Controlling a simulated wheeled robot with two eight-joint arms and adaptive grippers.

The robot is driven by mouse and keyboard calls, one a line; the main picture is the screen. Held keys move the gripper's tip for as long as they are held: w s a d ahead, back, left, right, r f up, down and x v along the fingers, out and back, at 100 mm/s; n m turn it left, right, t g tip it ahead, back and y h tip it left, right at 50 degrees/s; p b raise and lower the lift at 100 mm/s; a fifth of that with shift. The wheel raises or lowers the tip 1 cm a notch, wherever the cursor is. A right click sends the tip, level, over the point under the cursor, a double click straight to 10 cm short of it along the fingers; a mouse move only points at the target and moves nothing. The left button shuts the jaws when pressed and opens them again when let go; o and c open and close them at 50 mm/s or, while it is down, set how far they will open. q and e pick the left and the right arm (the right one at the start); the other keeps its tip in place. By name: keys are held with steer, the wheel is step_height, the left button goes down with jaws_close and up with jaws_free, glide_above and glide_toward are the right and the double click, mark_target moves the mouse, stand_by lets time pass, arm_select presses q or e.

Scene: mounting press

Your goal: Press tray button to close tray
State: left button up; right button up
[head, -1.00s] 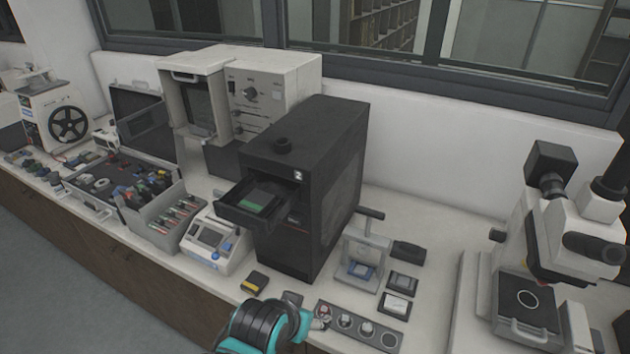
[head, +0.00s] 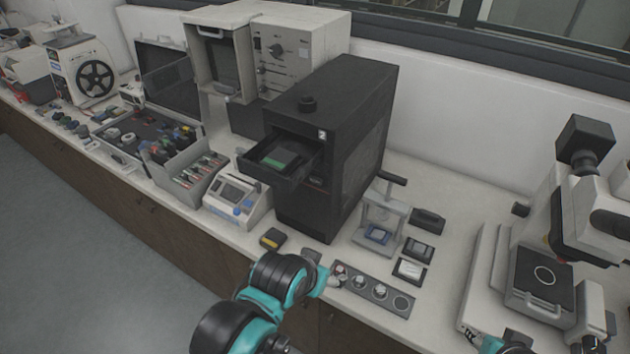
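The black press (head: 335,140) stands in the middle of the bench with a white mark on its front. Its tray (head: 265,176) is slid out of the upper front and holds a green piece (head: 280,162). I cannot make out the tray button; the small details on the press front are too small to tell. My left arm, teal and black, comes up from the bottom edge in front of the bench, below the press and apart from it. Its gripper does not show clearly. Teal parts of my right arm show at the bottom right edge, and no gripper can be made out there.
A white device with a screen (head: 238,199) stands left of the press. A small hand press (head: 381,228) stands right of it. A knob panel (head: 378,290) and a yellow-black item (head: 273,239) lie at the bench front. A microscope (head: 575,220) stands far right.

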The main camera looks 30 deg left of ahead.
arm_select(q)
jaws_close()
stand_by(1.4)
